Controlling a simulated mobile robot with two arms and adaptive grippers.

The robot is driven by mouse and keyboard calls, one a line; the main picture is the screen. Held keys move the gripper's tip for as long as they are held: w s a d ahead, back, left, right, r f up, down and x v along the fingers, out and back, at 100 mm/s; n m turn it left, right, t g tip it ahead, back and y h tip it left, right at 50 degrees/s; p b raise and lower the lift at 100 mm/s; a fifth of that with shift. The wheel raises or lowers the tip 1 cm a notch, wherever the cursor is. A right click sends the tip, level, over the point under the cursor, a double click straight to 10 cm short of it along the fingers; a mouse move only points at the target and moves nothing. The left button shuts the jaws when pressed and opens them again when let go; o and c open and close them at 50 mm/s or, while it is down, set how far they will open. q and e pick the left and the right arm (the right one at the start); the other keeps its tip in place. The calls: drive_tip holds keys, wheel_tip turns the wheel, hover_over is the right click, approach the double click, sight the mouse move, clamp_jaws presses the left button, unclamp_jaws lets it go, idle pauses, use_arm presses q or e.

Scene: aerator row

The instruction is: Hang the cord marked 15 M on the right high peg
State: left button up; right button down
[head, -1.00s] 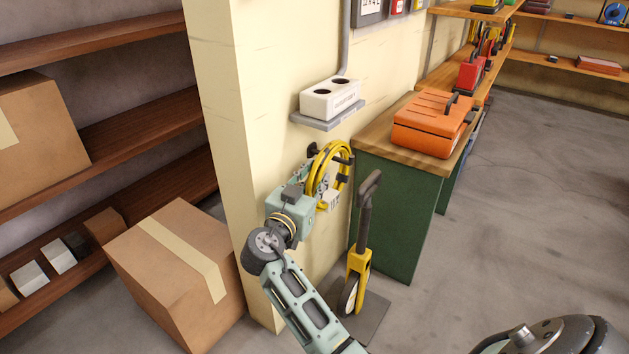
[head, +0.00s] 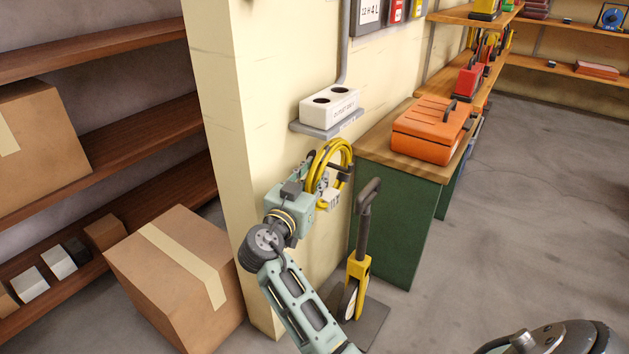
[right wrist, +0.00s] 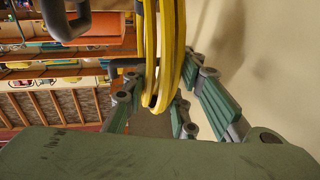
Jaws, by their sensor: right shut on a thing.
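A coiled yellow cord (head: 338,150) is upright in front of the cream wall, just below the small grey shelf. My right gripper (head: 328,186) is shut on the lower part of the coil. In the right wrist view the yellow strands of the cord (right wrist: 163,50) run down between the fingers of the right gripper (right wrist: 165,100). A dark peg (head: 344,168) shows at the coil's right side; I cannot tell whether the coil hangs on it. A pale tag or plug is near the fingers, too small to read. My left gripper is not in view.
A white two-hole box (head: 329,104) stands on the grey shelf (head: 318,128) above the coil. A yellow tool with a dark upright handle (head: 365,205) stands close right of my arm. A green bench (head: 395,215) with an orange case (head: 432,130) is beyond it. A carton (head: 180,275) lies left.

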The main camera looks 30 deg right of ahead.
drive_tip(key=shift+r, duration=0.2)
drive_tip(key=s+d, duration=0.1)
drive_tip(key=s, duration=0.2)
drive_tip(key=s+d+p, duration=0.1)
drive_tip(key=s+d, duration=0.1)
drive_tip(key=s, duration=0.2)
drive_tip(key=s+d, duration=0.1)
drive_tip(key=s, duration=0.2)
drive_tip(key=shift+s+d+f, duration=0.2)
drive_tip(key=shift+s+d, duration=0.1)
drive_tip(key=shift+s, duration=0.1)
drive_tip(key=shift+s+d+r, duration=0.15)
drive_tip(key=shift+s+d, duration=0.1)
drive_tip(key=shift+s, duration=0.45)
idle(0.5)
drive_tip(key=shift+w+r, duration=0.1)
idle(1.3)
